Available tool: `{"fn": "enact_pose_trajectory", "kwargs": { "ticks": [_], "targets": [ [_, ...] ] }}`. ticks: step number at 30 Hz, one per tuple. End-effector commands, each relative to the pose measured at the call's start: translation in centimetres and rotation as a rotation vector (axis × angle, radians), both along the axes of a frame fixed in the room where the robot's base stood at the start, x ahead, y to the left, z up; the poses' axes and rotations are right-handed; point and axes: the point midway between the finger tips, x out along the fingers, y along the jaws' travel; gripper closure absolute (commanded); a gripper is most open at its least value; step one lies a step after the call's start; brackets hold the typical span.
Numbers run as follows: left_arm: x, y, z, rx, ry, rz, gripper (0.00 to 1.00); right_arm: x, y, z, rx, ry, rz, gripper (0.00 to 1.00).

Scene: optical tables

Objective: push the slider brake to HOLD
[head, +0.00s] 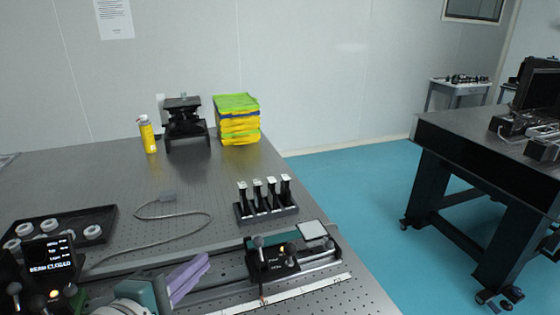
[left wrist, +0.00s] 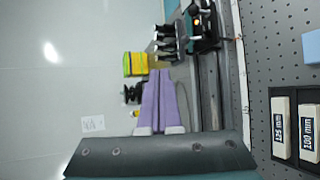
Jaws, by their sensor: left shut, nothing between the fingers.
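The slider (head: 285,262) is a black carriage on a rail in the lower middle of the head view. It carries small levers with round grey knobs, a lit amber lamp and a light square plate. I cannot tell which lever is the brake, and its lettering is too small to read. The slider also shows at the top of the left wrist view (left wrist: 203,28). My left gripper (head: 204,260), with purple fingers, is shut and empty, to the left of the slider and apart from it. Its fingers also show in the wrist view (left wrist: 160,73). My right gripper is not in view.
A holder with several upright black-and-white pieces (head: 267,207) stands behind the slider. A grey cable (head: 180,216) lies on the table. A black tray (head: 75,222) and a "BEAM CLOSED" display (head: 50,254) are at left. A spray can (head: 148,135) and yellow-green stack (head: 238,120) stand at back.

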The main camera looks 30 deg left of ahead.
Motion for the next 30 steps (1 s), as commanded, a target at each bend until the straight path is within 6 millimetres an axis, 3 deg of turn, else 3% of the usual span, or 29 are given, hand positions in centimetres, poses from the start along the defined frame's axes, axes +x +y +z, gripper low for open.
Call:
{"fn": "enact_pose_trajectory", "kwargs": {
  "ticks": [1, 9, 26, 30],
  "targets": [
    [-0.8, -0.1, 1.0, 0.000, 0.003, -0.002, 1.00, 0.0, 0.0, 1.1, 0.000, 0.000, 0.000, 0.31],
    [-2.7, -0.4, 2.0, -0.002, -0.001, 0.000, 1.00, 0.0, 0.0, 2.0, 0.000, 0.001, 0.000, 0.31],
    [-2.7, -0.5, 2.0, 0.001, 0.000, -0.005, 1.00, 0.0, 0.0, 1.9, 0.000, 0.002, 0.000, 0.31],
    [-2.1, -2.7, 2.5, 0.078, 0.046, -0.139, 1.00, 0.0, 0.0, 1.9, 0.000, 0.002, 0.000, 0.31]
  ]
}}
